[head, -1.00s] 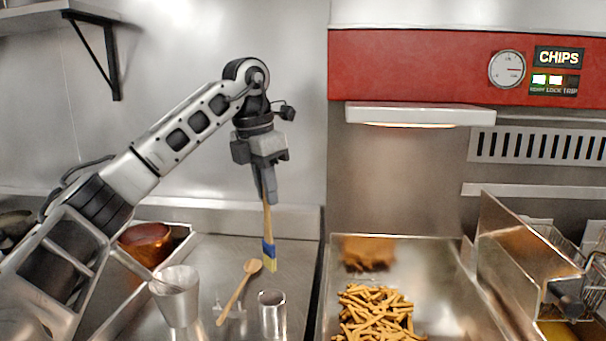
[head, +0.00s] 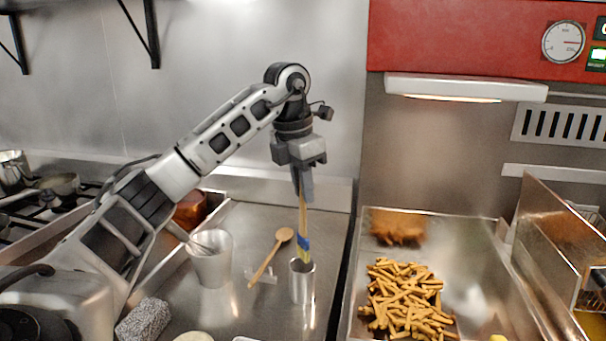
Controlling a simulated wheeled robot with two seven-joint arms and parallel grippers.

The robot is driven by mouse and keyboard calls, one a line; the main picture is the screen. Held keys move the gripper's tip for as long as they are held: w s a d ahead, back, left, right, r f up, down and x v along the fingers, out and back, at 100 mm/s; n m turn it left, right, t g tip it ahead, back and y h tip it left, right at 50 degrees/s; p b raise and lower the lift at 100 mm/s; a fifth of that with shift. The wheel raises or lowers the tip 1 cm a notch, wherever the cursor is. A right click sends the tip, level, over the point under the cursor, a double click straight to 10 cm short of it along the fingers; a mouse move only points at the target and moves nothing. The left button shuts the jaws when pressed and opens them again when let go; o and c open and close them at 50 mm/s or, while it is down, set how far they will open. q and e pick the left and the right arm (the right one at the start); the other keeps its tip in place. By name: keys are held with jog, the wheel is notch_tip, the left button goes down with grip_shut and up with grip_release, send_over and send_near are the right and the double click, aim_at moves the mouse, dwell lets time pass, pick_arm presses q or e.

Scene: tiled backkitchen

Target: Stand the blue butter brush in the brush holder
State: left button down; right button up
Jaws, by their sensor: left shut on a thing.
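The blue butter brush (head: 303,243) hangs upright, bristles down, with a wooden handle, a blue band and yellowish bristles. My left gripper (head: 303,197) is shut on the upper part of its handle. The brush holder, a small shiny metal cylinder (head: 302,287), stands upright on the steel counter directly below. The bristle tips are at the holder's rim in the picture; I cannot tell whether they are just inside the mouth or just above it. My right gripper is not in view.
A wooden spoon (head: 270,258) rests left of the holder, with a metal cup (head: 211,262) beyond it. A copper pot (head: 190,210) stands behind my arm. A tray of chips (head: 405,300) lies to the right. A grey textured roll (head: 143,320) is at lower left.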

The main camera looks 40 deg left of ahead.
aim_at(303, 209)
pick_arm(q)
notch_tip(303, 209, down, 2)
jog(key=shift+f+b, duration=0.25)
jog(key=shift+b, duration=0.35)
notch_tip(303, 209, down, 2)
jog(key=shift+b, duration=0.5)
jog(key=shift+f+b, duration=0.5)
jog(key=shift+f, duration=0.5)
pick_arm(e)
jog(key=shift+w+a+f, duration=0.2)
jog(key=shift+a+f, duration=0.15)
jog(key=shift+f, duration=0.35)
pick_arm(q)
jog(key=c, duration=1.3)
grip_release()
